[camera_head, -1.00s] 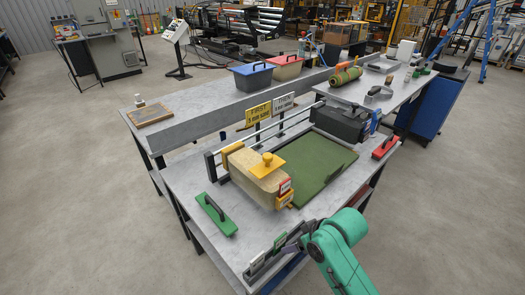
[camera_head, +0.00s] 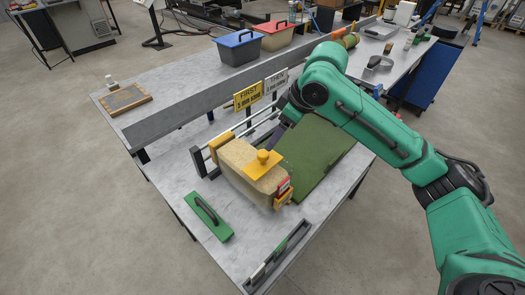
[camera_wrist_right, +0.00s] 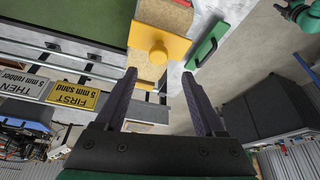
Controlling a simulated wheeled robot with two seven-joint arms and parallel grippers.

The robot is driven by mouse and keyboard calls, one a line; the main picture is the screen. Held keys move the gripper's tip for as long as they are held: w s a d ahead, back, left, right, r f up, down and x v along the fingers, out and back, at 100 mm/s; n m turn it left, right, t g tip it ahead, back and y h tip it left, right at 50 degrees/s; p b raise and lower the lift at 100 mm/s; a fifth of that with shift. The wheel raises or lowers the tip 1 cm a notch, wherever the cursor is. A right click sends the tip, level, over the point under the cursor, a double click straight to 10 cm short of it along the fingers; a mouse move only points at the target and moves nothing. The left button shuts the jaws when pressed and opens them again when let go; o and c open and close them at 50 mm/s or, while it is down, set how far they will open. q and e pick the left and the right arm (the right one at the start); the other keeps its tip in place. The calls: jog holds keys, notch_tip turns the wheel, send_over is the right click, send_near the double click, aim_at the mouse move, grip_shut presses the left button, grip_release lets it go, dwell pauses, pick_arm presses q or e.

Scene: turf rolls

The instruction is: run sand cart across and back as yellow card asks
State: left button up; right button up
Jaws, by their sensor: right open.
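The sand cart (camera_head: 248,172) is a beige block with a yellow plate and round yellow knob (camera_head: 263,157) on top. It sits at the near left end of the rails, beside the green turf (camera_head: 318,160). The yellow card (camera_head: 248,96) reads "FIRST 5 mm sand"; a pale card (camera_head: 276,80) beside it reads "THEN 5 mm rubber" in the wrist view. My right gripper (camera_wrist_right: 159,74) is open and empty, with the knob (camera_wrist_right: 158,52) showing just beyond and between its fingertips, apart from them. In the head view my right arm hides the dark cart. My left gripper is not seen.
Blue-lidded (camera_head: 245,46) and red-lidded (camera_head: 273,34) bins stand on the rear bench.

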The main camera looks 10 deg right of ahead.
aim_at(264, 153)
jog(key=x, duration=0.5)
jog(key=shift+s+p, duration=0.1)
jog(key=shift+p, duration=0.2)
jog(key=x, duration=0.5)
jog(key=shift+w+a+f, duration=0.15)
jog(key=shift+w, duration=0.25)
jog(key=shift+a+f+p, duration=0.1)
jog(key=shift+f+p, duration=0.2)
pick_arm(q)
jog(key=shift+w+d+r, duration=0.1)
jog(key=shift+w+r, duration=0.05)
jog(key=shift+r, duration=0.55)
pick_arm(e)
jog(key=shift+s, duration=0.1)
jog(key=shift+c, duration=0.3)
jog(key=c, duration=1)
grip_shut()
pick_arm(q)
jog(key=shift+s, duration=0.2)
